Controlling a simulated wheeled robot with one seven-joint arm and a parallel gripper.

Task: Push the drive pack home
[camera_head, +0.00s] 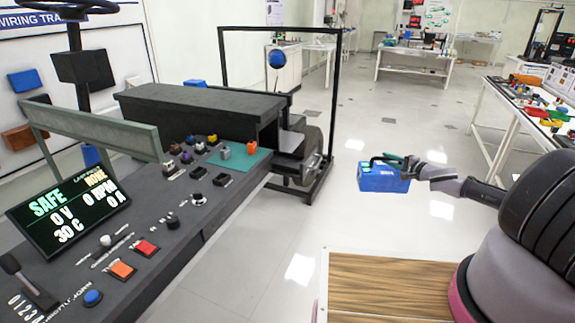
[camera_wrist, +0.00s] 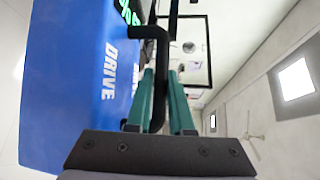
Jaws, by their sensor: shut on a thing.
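The drive pack (camera_head: 382,180) is a blue box with a black handle, held in the air over the floor to the right of the chassis rig (camera_head: 195,105). My gripper (camera_head: 391,160) is shut on the handle at the pack's top. In the wrist view the pack (camera_wrist: 65,80) fills the left side with "DRIVE" on its face. The black handle (camera_wrist: 150,32) runs between my green fingers (camera_wrist: 163,80). The pack is apart from the rig.
The rig's console has a display (camera_head: 68,213) reading SAFE, 0 V, and several knobs and buttons. A black frame (camera_head: 335,95) stands at the rig's far end. A wooden-topped surface (camera_head: 390,285) is at the front. Floor between the rig and pack is clear.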

